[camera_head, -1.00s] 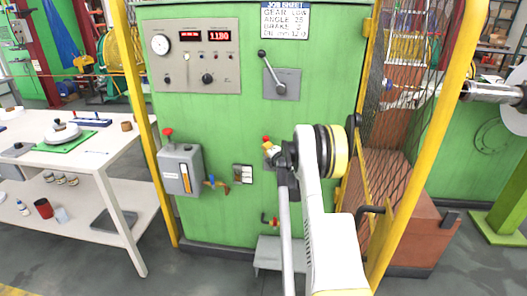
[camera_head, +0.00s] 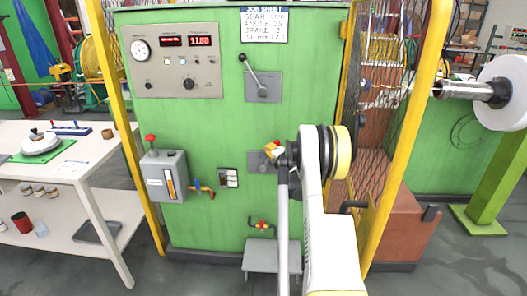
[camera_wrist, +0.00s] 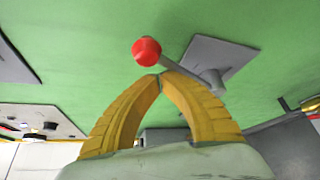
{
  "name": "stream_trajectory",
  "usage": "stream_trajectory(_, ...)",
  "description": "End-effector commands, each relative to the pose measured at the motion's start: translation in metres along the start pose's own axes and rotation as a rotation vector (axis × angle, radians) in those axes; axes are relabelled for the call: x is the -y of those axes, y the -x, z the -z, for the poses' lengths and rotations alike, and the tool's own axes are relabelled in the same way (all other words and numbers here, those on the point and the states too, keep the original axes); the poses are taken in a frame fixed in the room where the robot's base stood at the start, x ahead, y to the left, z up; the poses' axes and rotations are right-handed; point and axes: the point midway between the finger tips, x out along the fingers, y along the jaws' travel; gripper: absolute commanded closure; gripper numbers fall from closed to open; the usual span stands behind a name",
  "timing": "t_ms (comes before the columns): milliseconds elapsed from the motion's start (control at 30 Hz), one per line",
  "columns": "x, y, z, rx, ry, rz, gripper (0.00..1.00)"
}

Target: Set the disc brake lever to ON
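A lever with a red ball knob (camera_wrist: 147,52) stands on a grey plate (camera_wrist: 212,58) on the green cabinet in the wrist view. Its label cannot be read, so I cannot tell ON from OFF. In the head view the plate (camera_head: 256,163) is partly hidden by my arm. My gripper (camera_wrist: 160,77) has its yellow fingertips together close to the lever's shaft, just beside the knob. The shaft passes behind the tips; nothing shows clasped between them, and I cannot tell whether they touch it. The gripper also shows in the head view (camera_head: 272,149).
A black-knobbed lever (camera_head: 254,75) is above, under the job sheet (camera_head: 264,24). A grey box with a red knob (camera_head: 164,175) and a small switch plate (camera_head: 228,177) are left. A red-handled valve (camera_head: 261,224) is below. A yellow post (camera_head: 405,130) and mesh guard stand right.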

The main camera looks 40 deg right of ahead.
Motion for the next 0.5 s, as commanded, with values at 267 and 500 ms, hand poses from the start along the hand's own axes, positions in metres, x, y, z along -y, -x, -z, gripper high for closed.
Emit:
stream_trajectory(267,0.0054,0.0032,-0.0053,0.0,0.0,0.0,1.0)
stream_trajectory(500,0.0066,0.0039,-0.0072,0.002,0.0,0.001,1.0)
